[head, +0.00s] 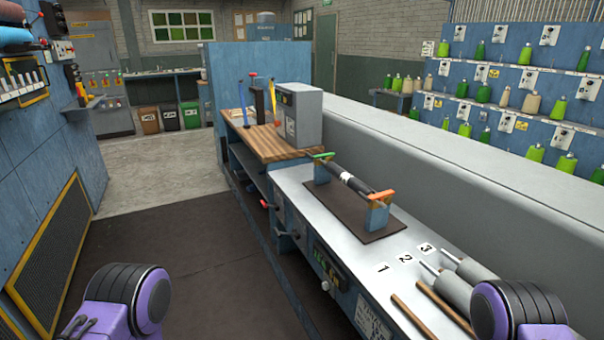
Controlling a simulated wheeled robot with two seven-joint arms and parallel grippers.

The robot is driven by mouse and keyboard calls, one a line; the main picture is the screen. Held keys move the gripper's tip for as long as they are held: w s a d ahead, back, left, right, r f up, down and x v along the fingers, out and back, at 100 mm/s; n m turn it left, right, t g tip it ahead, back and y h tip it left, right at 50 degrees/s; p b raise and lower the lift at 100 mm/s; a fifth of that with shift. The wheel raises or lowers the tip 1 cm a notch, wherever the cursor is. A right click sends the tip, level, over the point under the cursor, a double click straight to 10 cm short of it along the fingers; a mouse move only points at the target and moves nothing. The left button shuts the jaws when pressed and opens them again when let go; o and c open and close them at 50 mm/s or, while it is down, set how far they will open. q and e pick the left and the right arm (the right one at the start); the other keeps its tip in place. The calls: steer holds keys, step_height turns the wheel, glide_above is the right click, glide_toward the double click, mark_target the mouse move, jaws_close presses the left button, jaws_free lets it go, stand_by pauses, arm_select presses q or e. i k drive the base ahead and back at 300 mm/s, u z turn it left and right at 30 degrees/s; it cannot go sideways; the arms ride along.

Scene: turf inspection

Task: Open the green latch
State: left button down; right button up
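The green latch (324,156) lies across the top of the far blue bracket of a small stand. An orange latch (380,197) lies across the top of the near blue bracket (378,216). A black roller (352,183) with a white mark spans between the two brackets. The stand sits on a dark brown mat (346,212) on the grey bench top. Whether either latch is fastened is too small to tell. Purple and black links of my two arms show at the bottom left and bottom right. Neither of my grippers is in view.
Grey cylinders (466,268) and brown rods (424,316) lie at the near end of the bench, past labels 1, 2 and 3. A wooden bench (262,141) with a grey box (299,115) adjoins the far end. Dark floor left of the bench is clear.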

mark_target(323, 156)
steer(key=u, duration=0.55)
steer(key=k, duration=0.7)
steer(key=u, duration=1)
steer(key=k, duration=0.7)
steer(key=u, duration=0.35)
steer(key=i, duration=1.5)
steer(key=z, duration=0.55)
steer(key=i, duration=2.2)
steer(key=z, duration=1.4)
steer(key=i, duration=1.05)
steer(key=z, duration=1.6)
steer(key=i, duration=0.45)
steer(key=z, duration=0.3)
